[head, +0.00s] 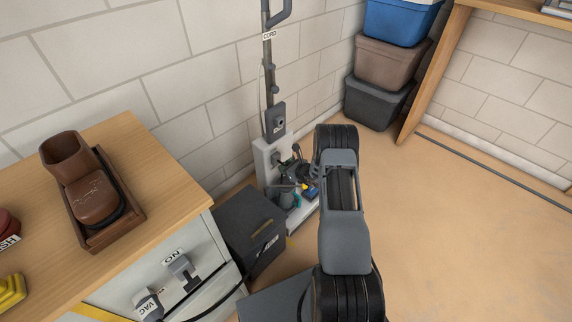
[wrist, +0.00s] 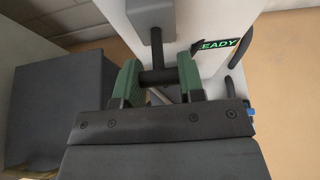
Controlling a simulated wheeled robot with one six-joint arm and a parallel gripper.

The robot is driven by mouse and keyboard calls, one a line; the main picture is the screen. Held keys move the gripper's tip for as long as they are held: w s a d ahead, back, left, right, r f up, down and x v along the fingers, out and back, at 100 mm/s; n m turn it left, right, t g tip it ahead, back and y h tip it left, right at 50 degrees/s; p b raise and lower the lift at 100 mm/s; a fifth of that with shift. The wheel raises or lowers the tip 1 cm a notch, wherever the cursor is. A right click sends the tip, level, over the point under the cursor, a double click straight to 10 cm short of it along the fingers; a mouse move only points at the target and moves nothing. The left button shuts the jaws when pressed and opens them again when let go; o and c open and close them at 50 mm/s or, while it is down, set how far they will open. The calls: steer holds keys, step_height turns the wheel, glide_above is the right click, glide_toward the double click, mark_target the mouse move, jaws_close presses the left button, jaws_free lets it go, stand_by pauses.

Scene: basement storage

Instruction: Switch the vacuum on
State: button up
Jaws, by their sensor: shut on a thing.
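The upright vacuum (head: 275,120) stands against the back wall, with a dark pole, a "CORD" tag and a white lower body (head: 264,160). My gripper (wrist: 158,76) has green fingers shut on a dark crossbar handle (wrist: 155,42) that hangs from a grey block on a white upright surface. In the head view my gripper (head: 296,187) is low at the vacuum's front, partly hidden by my arm. A green "READY" label (wrist: 218,46) shows beside the handle. A grey lever tagged "ON" (head: 181,268) and a piece tagged "VAC" (head: 147,302) are on the cabinet front.
A dark box (head: 250,235) stands between the cabinet and the vacuum; it also fills the left of the wrist view (wrist: 55,105). The wooden cabinet top (head: 150,165) bears a brown boot on a tray. Stacked bins (head: 380,100) fill the corner. The floor at right is clear.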

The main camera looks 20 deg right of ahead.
step_height(320, 180, up, 3)
steer(key=g+h+p, duration=0.1)
steer(key=g+p, duration=0.2)
steer(key=p, duration=0.1)
steer(key=shift+w+f+p, duration=0.1)
steer(key=shift+f+p, duration=0.1)
steer(key=shift+p, duration=0.2)
steer(key=g+p, duration=0.1)
steer(key=p, duration=0.1)
steer(key=shift+w+r+g+h+p, duration=0.1)
steer(key=shift+g+h+p, duration=0.2)
steer(key=shift+g+h, duration=0.1)
steer(key=o, duration=0.9)
steer(key=shift+a, duration=0.1)
steer(key=shift+o, duration=0.2)
steer(key=p+v, duration=0.3)
steer(key=v, duration=1)
steer(key=shift+r, duration=0.4)
